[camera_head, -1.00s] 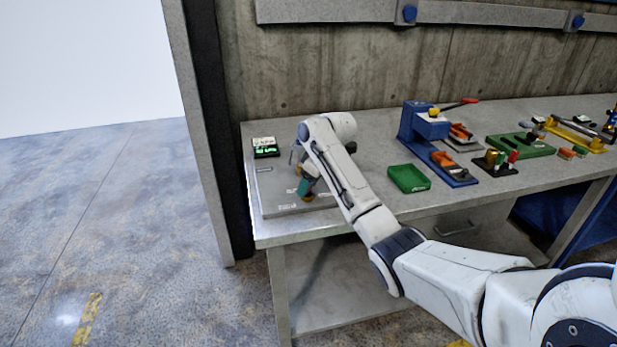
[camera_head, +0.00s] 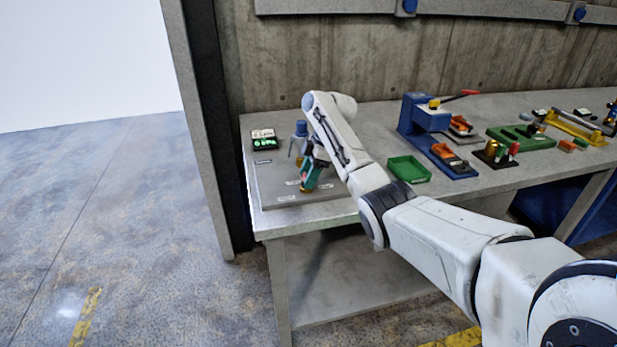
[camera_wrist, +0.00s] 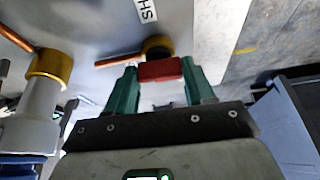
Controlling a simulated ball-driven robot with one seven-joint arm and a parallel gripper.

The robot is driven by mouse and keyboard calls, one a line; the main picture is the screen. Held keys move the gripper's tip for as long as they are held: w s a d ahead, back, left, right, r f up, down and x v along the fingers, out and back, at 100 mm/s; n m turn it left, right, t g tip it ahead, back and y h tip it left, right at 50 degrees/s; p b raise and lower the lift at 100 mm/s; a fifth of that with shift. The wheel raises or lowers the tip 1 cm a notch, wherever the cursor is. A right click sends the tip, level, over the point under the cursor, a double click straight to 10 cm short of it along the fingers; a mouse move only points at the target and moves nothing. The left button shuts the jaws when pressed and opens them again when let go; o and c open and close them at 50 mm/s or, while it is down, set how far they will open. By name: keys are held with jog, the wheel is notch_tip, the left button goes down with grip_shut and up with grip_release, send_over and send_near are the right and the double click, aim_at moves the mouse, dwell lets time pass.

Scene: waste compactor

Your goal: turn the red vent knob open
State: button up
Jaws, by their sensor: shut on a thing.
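The red vent knob (camera_wrist: 160,70) sits between the two green fingers of my gripper (camera_wrist: 162,82) in the wrist view. The fingers touch it from both sides, so my gripper is shut on it. In the head view my gripper (camera_head: 306,184) reaches down at the front part of the grey panel (camera_head: 275,185) on the bench. The knob there is small and mostly hidden by the fingers, and its turn angle cannot be read.
A blue-topped fitting (camera_head: 300,128) stands behind my gripper; its pale cylinder and brass collar (camera_wrist: 52,66) are close at left in the wrist view. A display with green digits (camera_head: 264,143) is at the panel's back left. A green tray (camera_head: 408,169) lies to the right.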

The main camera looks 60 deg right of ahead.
jog(key=shift+w+n, duration=0.1)
jog(key=shift+n, duration=0.2)
jog(key=o, duration=1)
jog(key=shift+o, duration=0.2)
jog(key=v, duration=1)
jog(key=shift+d+r+p, duration=0.15)
jog(key=shift+r+p, duration=0.2)
jog(key=shift+r, duration=0.05)
